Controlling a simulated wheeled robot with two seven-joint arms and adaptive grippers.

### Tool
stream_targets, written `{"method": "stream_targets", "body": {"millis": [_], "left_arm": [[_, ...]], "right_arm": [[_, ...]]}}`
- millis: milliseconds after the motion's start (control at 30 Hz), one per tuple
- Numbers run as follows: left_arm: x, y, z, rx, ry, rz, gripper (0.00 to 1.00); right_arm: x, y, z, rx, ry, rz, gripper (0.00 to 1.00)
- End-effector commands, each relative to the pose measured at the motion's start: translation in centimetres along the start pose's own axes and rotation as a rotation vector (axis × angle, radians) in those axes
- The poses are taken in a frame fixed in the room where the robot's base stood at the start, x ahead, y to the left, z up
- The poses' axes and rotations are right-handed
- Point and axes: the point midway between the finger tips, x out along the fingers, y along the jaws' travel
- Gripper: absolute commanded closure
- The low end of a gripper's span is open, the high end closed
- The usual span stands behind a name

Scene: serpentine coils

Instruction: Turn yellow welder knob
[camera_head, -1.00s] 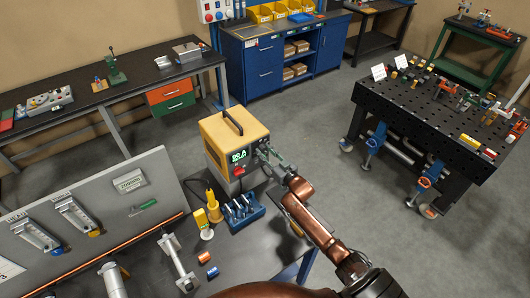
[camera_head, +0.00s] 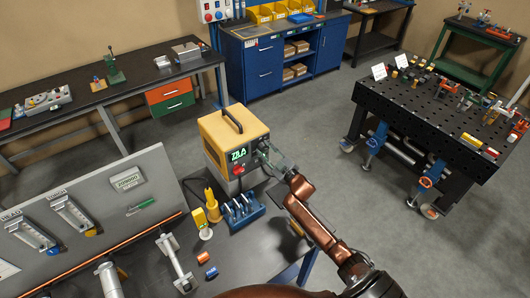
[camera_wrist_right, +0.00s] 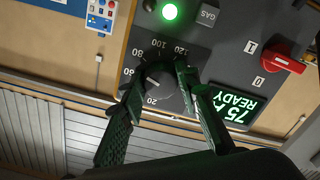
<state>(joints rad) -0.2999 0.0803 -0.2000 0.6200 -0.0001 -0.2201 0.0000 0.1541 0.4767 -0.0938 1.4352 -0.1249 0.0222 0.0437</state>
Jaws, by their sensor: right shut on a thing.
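The yellow welder (camera_head: 226,133) stands on the grey bench with its dark front panel turned to the right. Its dark round knob (camera_wrist_right: 158,92) sits in a dial marked 20 to 120 in the right wrist view, with a pale pointer line. My right gripper (camera_wrist_right: 160,84) is shut on the knob, one finger at each side; it also shows at the panel in the head view (camera_head: 264,151). The green display (camera_wrist_right: 228,108) appears upside down in the wrist view and reads about 75 A, READY. My left gripper is not in view.
A red switch (camera_wrist_right: 283,61) marked 1 and 0 lies beside the display. Below the welder are a blue tool rack (camera_head: 238,211) and a yellow tool (camera_head: 212,205). A grey sloped panel (camera_head: 95,215) stands to the left. Open floor lies right of the bench.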

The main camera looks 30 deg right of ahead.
Motion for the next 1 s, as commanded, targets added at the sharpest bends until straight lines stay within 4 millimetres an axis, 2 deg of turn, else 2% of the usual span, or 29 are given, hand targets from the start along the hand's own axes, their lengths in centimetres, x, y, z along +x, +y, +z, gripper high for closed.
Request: {"method": "stream_targets", "body": {"millis": [500,733,1000], "left_arm": [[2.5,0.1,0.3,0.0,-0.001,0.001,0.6],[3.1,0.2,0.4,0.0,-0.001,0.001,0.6],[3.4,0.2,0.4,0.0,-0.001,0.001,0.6]], "right_arm": [[0.0,0.1,0.2,-0.452,-0.001,0.0,0.95],[0.0,0.1,0.1,-0.578,-0.001,0.0,0.95],[0.0,0.1,0.0,-0.644,-0.002,0.0,0.95]]}}
